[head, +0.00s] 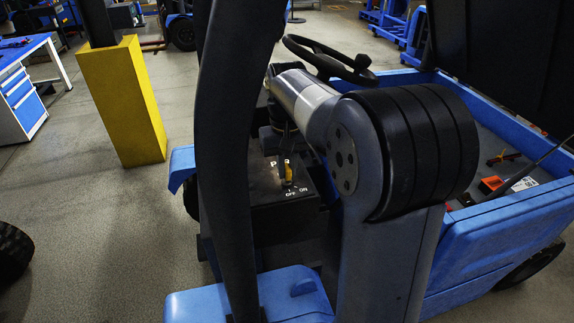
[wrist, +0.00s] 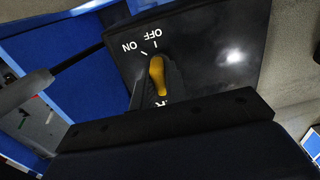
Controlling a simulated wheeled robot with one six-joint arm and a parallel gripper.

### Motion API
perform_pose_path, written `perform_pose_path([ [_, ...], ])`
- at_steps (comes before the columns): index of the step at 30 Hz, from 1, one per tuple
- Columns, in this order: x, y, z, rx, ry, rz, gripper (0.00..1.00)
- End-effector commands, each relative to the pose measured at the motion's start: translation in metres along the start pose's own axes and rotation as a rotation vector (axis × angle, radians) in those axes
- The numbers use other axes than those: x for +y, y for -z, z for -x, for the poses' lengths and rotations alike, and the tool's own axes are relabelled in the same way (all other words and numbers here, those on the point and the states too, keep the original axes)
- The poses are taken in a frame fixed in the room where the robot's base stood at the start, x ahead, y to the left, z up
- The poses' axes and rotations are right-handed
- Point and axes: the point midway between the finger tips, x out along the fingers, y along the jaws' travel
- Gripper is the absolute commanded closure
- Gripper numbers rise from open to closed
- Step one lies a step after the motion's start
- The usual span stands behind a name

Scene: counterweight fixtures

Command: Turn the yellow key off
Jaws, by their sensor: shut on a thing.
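The yellow key (head: 288,172) stands on a black panel (head: 262,186) with white OFF and ON labels, inside a blue vehicle. In the wrist view the key (wrist: 157,75) shows upright between dark fingers, with the labels upside down above it. Its upper end there points close to the OFF mark, to the right of the ON mark. My gripper (wrist: 159,88) is shut on the key; in the head view it reaches down to it from above, and my arm hides part of the panel.
A black steering wheel (head: 330,59) is just behind my arm. A dark post rises in front of the panel. The vehicle's blue tray (head: 510,225) at the right holds an orange item (head: 492,185). A yellow pillar (head: 122,100) and workbench (head: 25,85) stand left; the floor between is clear.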

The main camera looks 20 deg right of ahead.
Motion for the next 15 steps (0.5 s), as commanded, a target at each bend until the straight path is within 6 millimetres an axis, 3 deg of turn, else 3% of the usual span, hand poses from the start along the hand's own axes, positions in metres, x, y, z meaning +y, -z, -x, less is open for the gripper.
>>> perform_pose_path([
  [7,0.0000,0.0008,0.0010,0.004,0.000,0.002,1.00],
  [8,0.0000,0.0008,0.0010,0.004,0.000,0.002,0.86],
  [15,-0.0001,0.0005,0.0006,0.002,0.000,0.001,0.66],
])
